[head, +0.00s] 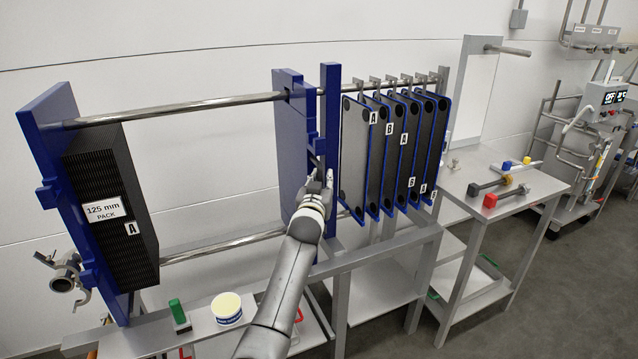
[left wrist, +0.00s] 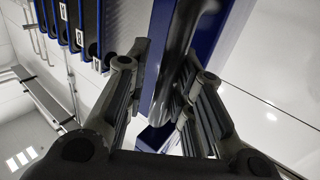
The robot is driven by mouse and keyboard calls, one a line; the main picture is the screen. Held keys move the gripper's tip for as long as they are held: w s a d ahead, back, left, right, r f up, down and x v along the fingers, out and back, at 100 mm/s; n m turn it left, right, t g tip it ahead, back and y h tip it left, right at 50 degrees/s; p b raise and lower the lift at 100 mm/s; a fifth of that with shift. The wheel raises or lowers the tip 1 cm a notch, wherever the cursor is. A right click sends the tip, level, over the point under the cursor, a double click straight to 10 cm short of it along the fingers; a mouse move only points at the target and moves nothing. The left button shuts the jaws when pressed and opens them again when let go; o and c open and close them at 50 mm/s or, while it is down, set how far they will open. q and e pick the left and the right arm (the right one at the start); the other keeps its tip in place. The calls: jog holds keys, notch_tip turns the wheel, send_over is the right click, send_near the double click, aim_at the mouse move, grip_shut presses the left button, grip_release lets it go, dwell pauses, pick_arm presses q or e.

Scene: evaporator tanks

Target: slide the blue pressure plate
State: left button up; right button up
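The blue pressure plate (head: 290,130) stands upright across the steel rails, mid-frame, with a tall blue upright (head: 331,95) on its right side. My left gripper (head: 318,183) is at the plate's lower right part, reaching up from below. In the left wrist view, its two fingers (left wrist: 165,75) are spread apart, on either side of a dark rounded bar (left wrist: 185,55) in front of the blue metal. Blue shows between the left finger and the bar; whether the right finger touches the bar is unclear. My right gripper is not in view.
A black plate pack (head: 110,190) sits at the blue end frame (head: 50,130). The rails (head: 190,108) between pack and pressure plate are clear. Several hanging black plates (head: 385,150) stand close right of the plate. A tub (head: 227,307) and green-handled item (head: 178,312) lie below.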

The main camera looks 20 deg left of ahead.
pick_arm(q)
jog(key=shift+o, duration=0.5)
jog(key=shift+d, duration=0.15)
jog(key=shift+s+a, duration=0.1)
jog(key=shift+a, duration=0.1)
jog(key=shift+s+f, duration=0.1)
jog(key=shift+s, duration=0.1)
jog(key=v, duration=1.1)
jog(key=shift+s+d, duration=0.15)
jog(key=shift+d, duration=0.1)
